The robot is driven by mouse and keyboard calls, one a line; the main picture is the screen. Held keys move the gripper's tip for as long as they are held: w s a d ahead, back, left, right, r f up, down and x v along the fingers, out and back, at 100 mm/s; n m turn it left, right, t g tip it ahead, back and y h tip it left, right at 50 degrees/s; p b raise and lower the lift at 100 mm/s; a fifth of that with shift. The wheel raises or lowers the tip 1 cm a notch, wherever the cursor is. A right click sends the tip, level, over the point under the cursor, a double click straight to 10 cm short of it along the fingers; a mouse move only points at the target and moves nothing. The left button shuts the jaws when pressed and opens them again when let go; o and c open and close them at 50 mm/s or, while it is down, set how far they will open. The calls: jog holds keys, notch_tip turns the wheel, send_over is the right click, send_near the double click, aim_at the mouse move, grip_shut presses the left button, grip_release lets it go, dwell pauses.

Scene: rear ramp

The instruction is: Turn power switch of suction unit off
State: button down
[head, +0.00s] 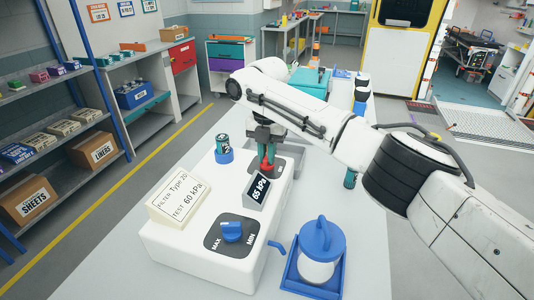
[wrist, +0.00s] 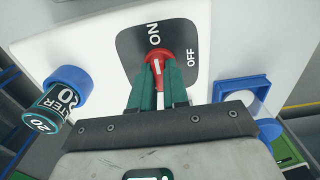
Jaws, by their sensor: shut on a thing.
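The suction unit (head: 180,243) is a white box on the grey table, with a display reading 65 kPa (head: 258,190). Its red power switch (wrist: 157,54) sits on a dark plate marked ON and OFF in the wrist view. The knob's white line appears to point roughly toward ON. My gripper (wrist: 158,72) has its green fingers on either side of the red knob and is shut on it. In the head view the gripper (head: 267,160) comes down on the switch from above, and the fingers and arm partly hide its plate.
A blue MAX/MIN dial (head: 232,231) and a card reading Type 20, test 60 kPa (head: 180,197) are on the unit's near part. A blue-lidded jar (head: 320,250) stands at front right. A filter canister (head: 223,147) stands left of the gripper.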

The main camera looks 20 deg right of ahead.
jog(key=shift+r+m+p, duration=0.1)
jog(key=shift+m+p, duration=0.3)
jog(key=shift+p, duration=0.05)
jog(key=shift+a+m+p, duration=0.1)
jog(key=shift+m+p, duration=0.7)
jog(key=shift+m, duration=0.2)
jog(key=m+p, duration=0.2)
jog(key=m, duration=0.3)
jog(key=shift+m+p, duration=0.3)
jog(key=shift+p, duration=0.05)
jog(key=m+p, duration=0.1)
jog(key=m, duration=0.4)
jog(key=shift+m+p, duration=0.6)
jog(key=shift+m, duration=1.6)
jog(key=c, duration=1.1)
grip_release()
